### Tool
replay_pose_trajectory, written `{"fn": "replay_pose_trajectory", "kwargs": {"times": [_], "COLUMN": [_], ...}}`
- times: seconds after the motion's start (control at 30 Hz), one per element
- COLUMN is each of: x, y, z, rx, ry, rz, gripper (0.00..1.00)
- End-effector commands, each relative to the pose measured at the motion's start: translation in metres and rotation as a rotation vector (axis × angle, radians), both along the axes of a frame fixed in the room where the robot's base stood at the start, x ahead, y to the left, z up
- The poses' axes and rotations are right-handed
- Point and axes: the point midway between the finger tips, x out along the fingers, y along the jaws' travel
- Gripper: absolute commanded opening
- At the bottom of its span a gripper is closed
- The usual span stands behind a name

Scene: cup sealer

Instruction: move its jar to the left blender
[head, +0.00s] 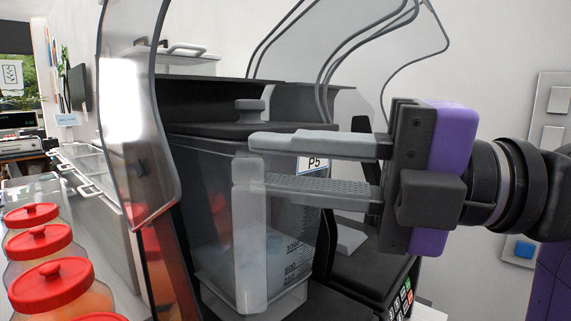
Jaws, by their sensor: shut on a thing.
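A clear blender jar (290,250) with measuring marks and a dark lid (235,131) stands upright within a black blender housing (345,275) in the head view. Its pale upright handle (250,235) faces me. My gripper (259,163) comes in from the right, with its two grey fingers at the top of the handle. It is shut on the jar by this handle. The fingers hide part of the jar's upper side and a "P5" label (314,163). I cannot tell whether the jar's base rests on the housing. A second blender is not clearly visible.
A clear curved cover (135,110) stands at the housing's left side. Several red-lidded jars (40,242) stand at lower left beside a counter with lidded bins (90,165). Dark tubes (335,45) arch above. A wall panel with switches (552,105) is at right.

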Motion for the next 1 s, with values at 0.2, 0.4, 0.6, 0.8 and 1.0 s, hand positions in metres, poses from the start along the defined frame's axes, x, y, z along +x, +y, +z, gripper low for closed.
{"fn": "replay_pose_trajectory", "kwargs": {"times": [0.2,0.4,0.6,0.8,1.0], "x": [-0.0003,-0.0002,0.0,0.0001,0.0003], "y": [-0.0009,-0.0009,-0.001,-0.0009,-0.0008], "z": [-0.0001,-0.0024,-0.0039,-0.0038,-0.0041], "rx": [0.006,0.007,0.006,0.006,0.005], "ry": [-0.008,-0.008,-0.008,-0.007,-0.006], "rz": [-0.001,-0.001,-0.001,-0.001,-0.001], "gripper": [0.0,0.0,0.0,0.0,0.0]}}
